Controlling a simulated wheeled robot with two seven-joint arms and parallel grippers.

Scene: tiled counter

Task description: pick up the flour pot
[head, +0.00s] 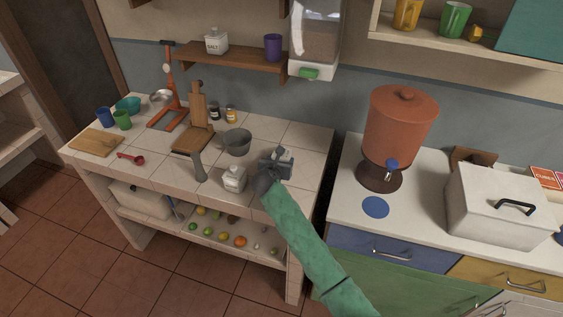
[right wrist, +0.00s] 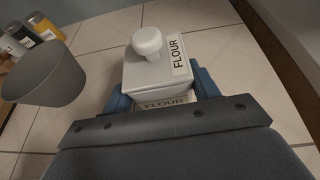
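The flour pot (right wrist: 150,75) is a white, square pot with a round knob on its lid and FLOUR labels, seen close up in the right wrist view. In the head view it is the pale shape (head: 285,155) at the right part of the tiled counter, partly covered by my gripper. My right gripper (head: 275,164) is at the pot. In the right wrist view its blue fingers (right wrist: 162,90) stand on either side of the pot's body, close against it. Whether they press on it I cannot tell. My left gripper is not in view.
Another white labelled pot (head: 234,180) stands at the counter's front edge, beside a grey upright object (head: 199,168). A shelf (head: 235,56) and dispenser (head: 317,38) hang above. A gap separates the right counter.

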